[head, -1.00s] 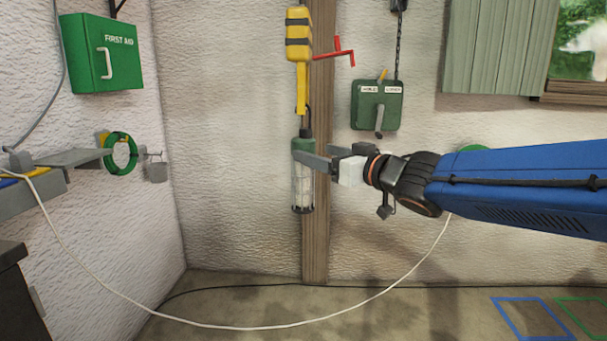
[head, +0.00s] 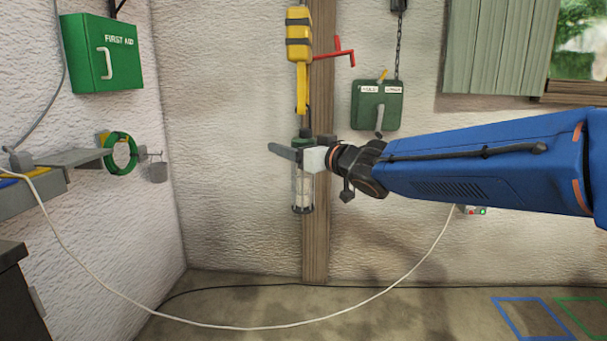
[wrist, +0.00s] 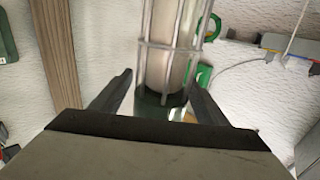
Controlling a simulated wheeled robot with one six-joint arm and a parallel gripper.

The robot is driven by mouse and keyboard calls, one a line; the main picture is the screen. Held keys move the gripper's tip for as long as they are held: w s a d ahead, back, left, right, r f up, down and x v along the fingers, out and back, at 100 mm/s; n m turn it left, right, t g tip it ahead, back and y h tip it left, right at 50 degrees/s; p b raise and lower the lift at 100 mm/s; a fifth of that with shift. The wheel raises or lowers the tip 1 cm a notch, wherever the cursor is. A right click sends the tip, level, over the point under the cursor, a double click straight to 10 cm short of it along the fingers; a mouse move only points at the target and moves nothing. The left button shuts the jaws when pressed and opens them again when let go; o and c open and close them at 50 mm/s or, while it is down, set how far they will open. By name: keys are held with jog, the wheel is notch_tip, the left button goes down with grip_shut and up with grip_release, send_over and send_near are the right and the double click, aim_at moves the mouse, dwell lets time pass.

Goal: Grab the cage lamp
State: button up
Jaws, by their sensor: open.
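The cage lamp (head: 303,190) hangs upright beneath a yellow hook hoist, in front of the wooden post. Its green handle is on top and its wire-caged pale tube is below. My gripper (head: 290,149) is at the handle's height, and its near finger crosses in front of the handle, hiding part of it. In the wrist view the cage and tube (wrist: 170,45) stand between the two spread fingers of my gripper (wrist: 160,80), with the green handle low between them. Gaps show beside the lamp; contact cannot be told.
The yellow hoist (head: 299,33) is above, with a red crank (head: 337,52) beside it. A green box with a lever (head: 377,104) is on the wall to the right. A white cable (head: 245,327) sags across the front. Free space lies left of the lamp.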

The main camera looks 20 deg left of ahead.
grip_shut()
jog(key=shift+r, duration=0.2)
